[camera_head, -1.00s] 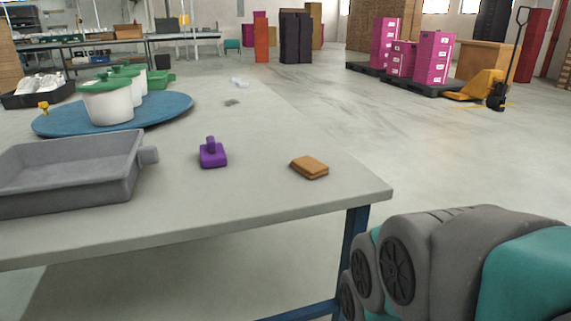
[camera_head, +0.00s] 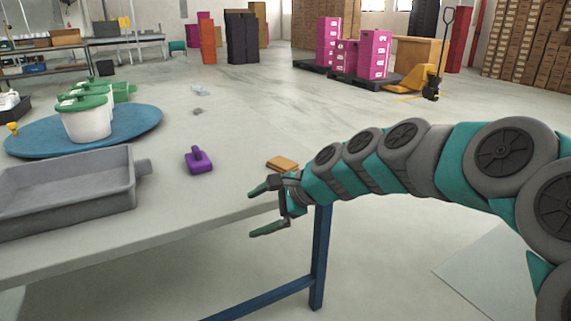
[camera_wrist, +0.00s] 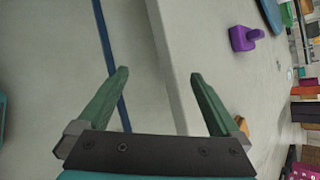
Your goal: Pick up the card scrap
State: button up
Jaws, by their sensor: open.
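The card scrap (camera_head: 282,163), a small flat brown piece, lies on the table near its right corner. My arm partly covers it in the head view. In the wrist view a bit of it (camera_wrist: 243,123) shows behind the right finger. My gripper (camera_head: 253,212) is open and empty at the table's front edge, nearer the camera than the scrap and apart from it. In the wrist view its fingers (camera_wrist: 159,73) point across the table edge, with floor on the left and tabletop on the right.
A purple handled block (camera_head: 199,161) stands left of the scrap. A grey tray (camera_head: 70,190) and a blue round board (camera_head: 140,125) with white green-lidded pots (camera_head: 86,120) are further left. A blue table leg (camera_head: 320,260) is below. The tabletop around the scrap is clear.

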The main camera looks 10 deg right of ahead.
aim_at(284, 163)
jog(key=w+d+r+m+t, duration=0.1)
jog(key=w+d+m, duration=0.1)
jog(key=w, duration=0.1)
jog(key=w+d+r+m+t+p, duration=0.1)
jog(key=w+d+m, duration=0.1)
jog(key=w+m, duration=0.1)
jog(key=w+d+r+m+t+p, duration=0.1)
jog(key=w+d+m, duration=0.1)
jog(key=w, duration=0.1)
jog(key=shift+w+d+r+m, duration=0.15)
jog(key=shift+d+r+m, duration=0.15)
jog(key=shift+d+r, duration=0.1)
jog(key=w+d+m, duration=0.1)
jog(key=d, duration=0.1)
jog(key=w+d+m+t, duration=0.1)
jog(key=w+d+m, duration=0.1)
jog(key=w+d+m+t+h+p, duration=0.1)
jog(key=w+d+m, duration=0.1)
jog(key=shift+w+d+r, duration=0.1)
jog(key=shift+w+d, duration=0.05)
jog(key=shift+d, duration=0.2)
jog(key=shift+w+d+m+t, duration=0.2)
jog(key=shift+w+m+t, duration=0.1)
jog(key=shift+m, duration=0.1)
jog(key=shift+x, duration=1.15)
jog(key=shift+w+a+f+b, duration=0.5)
jog(key=shift+w+a+f, duration=0.8)
jog(key=shift+w+a, duration=0.1)
jog(key=shift+w, duration=0.35)
jog(key=c, duration=1.3)
